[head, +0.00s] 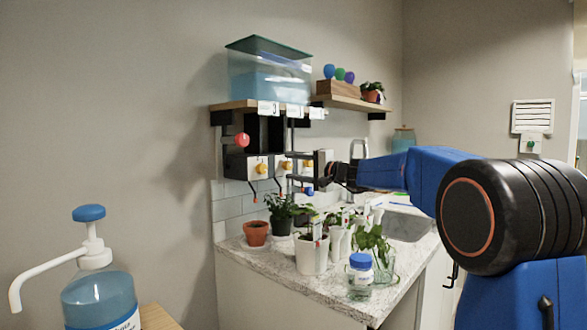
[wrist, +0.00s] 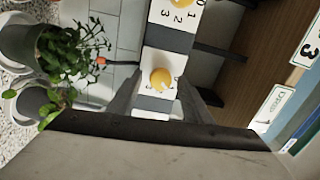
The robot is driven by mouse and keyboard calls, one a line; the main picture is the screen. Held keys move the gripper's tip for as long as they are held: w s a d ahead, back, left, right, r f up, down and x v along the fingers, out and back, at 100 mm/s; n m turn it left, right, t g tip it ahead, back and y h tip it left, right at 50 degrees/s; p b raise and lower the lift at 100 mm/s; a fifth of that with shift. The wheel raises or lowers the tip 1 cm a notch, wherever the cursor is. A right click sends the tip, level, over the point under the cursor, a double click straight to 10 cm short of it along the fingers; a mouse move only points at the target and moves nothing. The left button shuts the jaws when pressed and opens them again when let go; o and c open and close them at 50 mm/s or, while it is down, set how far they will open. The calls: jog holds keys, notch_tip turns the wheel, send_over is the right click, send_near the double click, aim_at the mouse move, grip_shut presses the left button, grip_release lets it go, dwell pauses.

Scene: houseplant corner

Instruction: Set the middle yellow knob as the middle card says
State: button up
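The middle yellow knob (head: 285,166) is on a white dial plate in the row under the tank shelf. My gripper (head: 291,166) is at that row, fingers pointing left at the plates. In the wrist view, a yellow knob (wrist: 160,78), apparently the middle one, shows between and beyond the spread, empty fingers of my gripper (wrist: 163,98); contact cannot be told. Its dial numbers are mostly hidden. Another yellow knob (wrist: 186,2) has a dial reading 1, 2, 3. The middle card (head: 293,110) is too small to read in the head view. A wrist-view card (wrist: 272,107) seems to show 1; another card (wrist: 307,45) shows 3.
A water tank (head: 268,75) stands on the shelf above the knobs. Potted plants, including a white pot (head: 312,255), and a blue-capped jar (head: 360,275) crowd the counter below. A pump bottle (head: 98,300) stands front left.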

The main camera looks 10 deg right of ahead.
jog(key=v, duration=1.7)
jog(key=shift+s, duration=0.25)
